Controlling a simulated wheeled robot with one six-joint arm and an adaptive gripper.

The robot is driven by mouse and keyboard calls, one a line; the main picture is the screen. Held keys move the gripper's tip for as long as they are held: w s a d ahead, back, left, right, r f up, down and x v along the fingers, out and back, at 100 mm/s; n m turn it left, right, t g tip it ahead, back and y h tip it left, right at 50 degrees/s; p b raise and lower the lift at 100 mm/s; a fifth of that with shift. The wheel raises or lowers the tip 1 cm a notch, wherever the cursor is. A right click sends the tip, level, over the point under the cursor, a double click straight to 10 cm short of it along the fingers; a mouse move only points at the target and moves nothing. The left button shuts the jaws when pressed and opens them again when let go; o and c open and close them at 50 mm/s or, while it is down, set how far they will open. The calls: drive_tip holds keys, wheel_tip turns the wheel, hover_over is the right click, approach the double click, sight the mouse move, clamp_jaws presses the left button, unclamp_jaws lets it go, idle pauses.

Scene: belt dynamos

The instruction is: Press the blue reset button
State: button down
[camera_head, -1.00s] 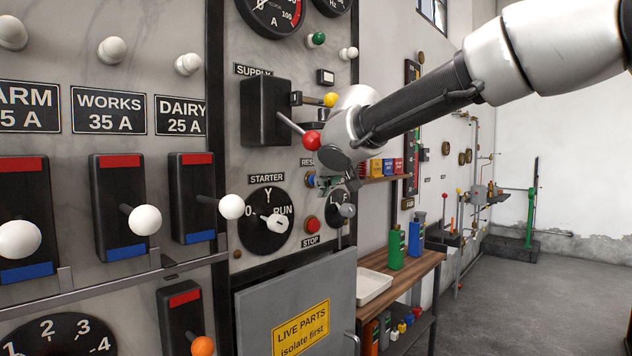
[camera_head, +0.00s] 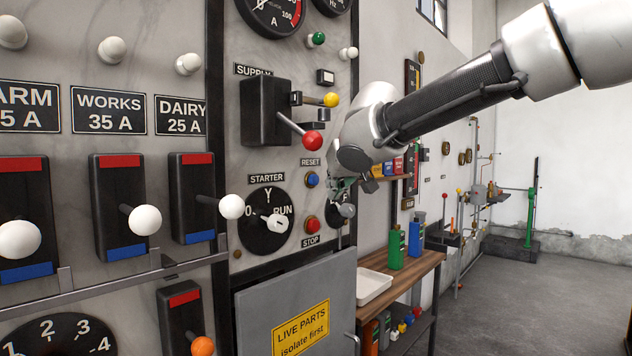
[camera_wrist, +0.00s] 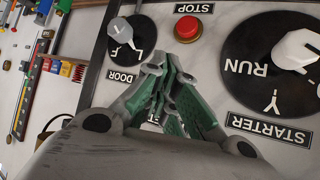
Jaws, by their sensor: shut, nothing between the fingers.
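The blue reset button (camera_head: 312,180) sits on the grey marble panel, under the RESET label (camera_head: 311,162) and above the red stop button (camera_head: 312,223). My gripper (camera_head: 338,190) is shut and empty, just right of the blue button in the head view and apart from it. In the wrist view my gripper's green-padded fingers (camera_wrist: 172,95) point at the panel. The red stop button (camera_wrist: 188,28) shows beyond them there. The blue button cannot be seen in the wrist view; the fingers cover that part of the panel.
The supply lever with a red knob (camera_head: 313,141) juts out above the blue button. The starter dial (camera_head: 268,222) is to its left, and a small door switch (camera_head: 346,210) is below my gripper. A grey cabinet (camera_head: 258,298) stands below.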

drive_tip(key=shift+s+d, duration=1)
drive_tip(key=shift+d, duration=0.25)
drive_tip(key=s+d+f+n+g+h, duration=0.1)
drive_tip(key=s+d+f+g+h, duration=0.1)
drive_tip(key=s+d+f, duration=0.5)
drive_tip(key=s+d+f+n+g+h, duration=0.1)
drive_tip(key=s+d+f+g, duration=0.15)
drive_tip(key=d+f, duration=0.5)
drive_tip(key=s+d+f+m, duration=0.1)
drive_tip(key=s+d+m, duration=0.2)
drive_tip(key=s+d, duration=0.6)
drive_tip(key=s+d+f+m+g, duration=0.1)
drive_tip(key=s+d+f+m, duration=0.1)
drive_tip(key=s+d, duration=0.8)
drive_tip(key=shift+s+d+f+m+h, duration=0.2)
drive_tip(key=shift+d+m+h, duration=0.2)
drive_tip(key=shift+d+m, duration=0.55)
